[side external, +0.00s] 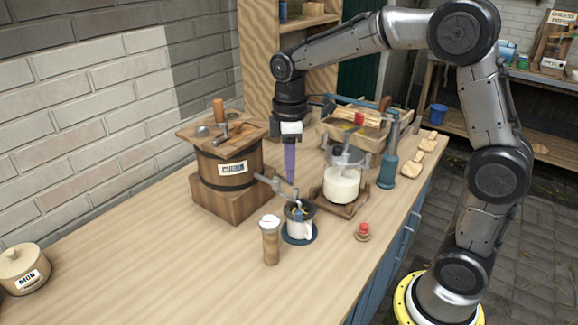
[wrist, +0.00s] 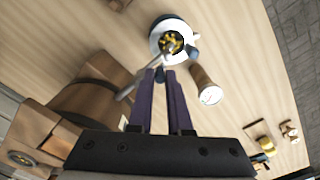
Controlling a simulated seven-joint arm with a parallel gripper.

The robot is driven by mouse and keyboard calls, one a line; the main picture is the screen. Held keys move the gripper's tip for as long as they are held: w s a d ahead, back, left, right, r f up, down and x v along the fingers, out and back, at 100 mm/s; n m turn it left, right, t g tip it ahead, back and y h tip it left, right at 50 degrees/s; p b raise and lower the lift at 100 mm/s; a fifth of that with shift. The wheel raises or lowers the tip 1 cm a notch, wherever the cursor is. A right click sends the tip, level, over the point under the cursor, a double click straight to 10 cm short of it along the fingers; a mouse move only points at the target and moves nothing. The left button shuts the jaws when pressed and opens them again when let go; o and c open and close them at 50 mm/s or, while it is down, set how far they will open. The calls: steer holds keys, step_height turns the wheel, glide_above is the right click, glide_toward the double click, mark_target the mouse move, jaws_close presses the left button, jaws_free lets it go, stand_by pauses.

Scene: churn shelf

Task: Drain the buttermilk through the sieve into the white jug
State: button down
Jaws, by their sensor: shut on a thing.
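A grey tap-like bar (side external: 266,183) reaches out between churn and jug. My gripper (side external: 291,181) points down with purple fingers, above and behind the jug. Its fingertips (wrist: 163,71) are shut at the grey bar's end; the exact contact is partly hidden.
A wooden cylinder (side external: 270,243) with a white top stands just left of the jug. A glass vessel (side external: 342,184) of white liquid stands behind it at right, near a blue-grey post (side external: 388,170). A small red-topped item (side external: 363,231) is near the front edge. The left counter is mostly clear.

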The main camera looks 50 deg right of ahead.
steer(key=shift+r, duration=0.1)
steer(key=c, duration=0.8)
jaws_free()
steer(key=shift+c, duration=0.2)
step_height(320, 180, up, 14)
